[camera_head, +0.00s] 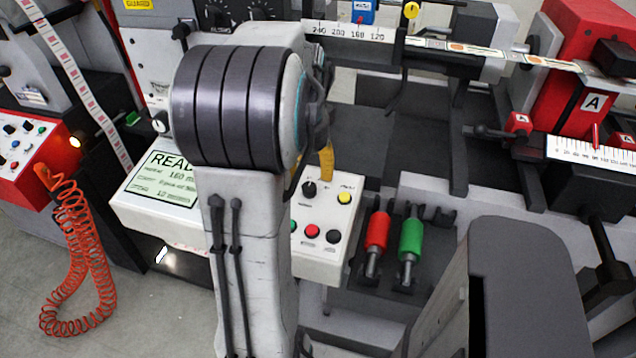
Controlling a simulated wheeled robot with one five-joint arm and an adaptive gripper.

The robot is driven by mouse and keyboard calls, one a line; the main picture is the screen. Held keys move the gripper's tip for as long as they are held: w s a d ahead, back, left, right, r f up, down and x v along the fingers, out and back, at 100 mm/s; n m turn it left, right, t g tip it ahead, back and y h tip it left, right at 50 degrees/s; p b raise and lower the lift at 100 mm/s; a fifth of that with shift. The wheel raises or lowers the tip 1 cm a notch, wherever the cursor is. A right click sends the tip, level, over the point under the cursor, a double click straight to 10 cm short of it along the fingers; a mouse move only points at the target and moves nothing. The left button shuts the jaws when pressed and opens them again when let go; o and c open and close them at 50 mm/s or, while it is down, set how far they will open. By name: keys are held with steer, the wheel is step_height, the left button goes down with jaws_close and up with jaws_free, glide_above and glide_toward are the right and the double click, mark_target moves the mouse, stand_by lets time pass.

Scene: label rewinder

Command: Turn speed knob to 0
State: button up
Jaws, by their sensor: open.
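A white control box (325,222) stands behind my arm near the middle of the view. A black knob (309,188) sits on its upper left, left of a yellow button (344,198); its lettering is too small to read. Two black dial knobs (262,11) with white scale marks sit on a dark panel at the top. I cannot tell from the lettering which knob is the speed knob. My gripper (322,130) is open, mostly hidden behind my arm's large grey joint. A yellow-orange part shows at its lower end, above the control box. I see no contact with a knob.
A screen (160,188) reading "READ..." is partly covered by my arm. Red (377,230) and green (411,238) handled tools stand in a rack right of the box. A label strip (490,50) crosses the upper right. An orange coiled hose (75,260) hangs left.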

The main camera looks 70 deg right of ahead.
mark_target(309, 187)
steer(key=m, duration=0.1)
steer(key=d+m, duration=0.1)
steer(key=shift+m+h, duration=0.3)
steer(key=shift+w+d+m, duration=0.1)
steer(key=shift+m, duration=0.9)
steer(key=shift+f+p, duration=0.3)
steer(key=shift+f, duration=0.25)
steer(key=shift+d+f, duration=0.15)
steer(key=shift+f, duration=0.85)
steer(key=shift+d+f, duration=0.2)
steer(key=shift+f, duration=0.85)
steer(key=shift+d+f, duration=0.15)
steer(key=shift+f, duration=0.85)
jaws_close()
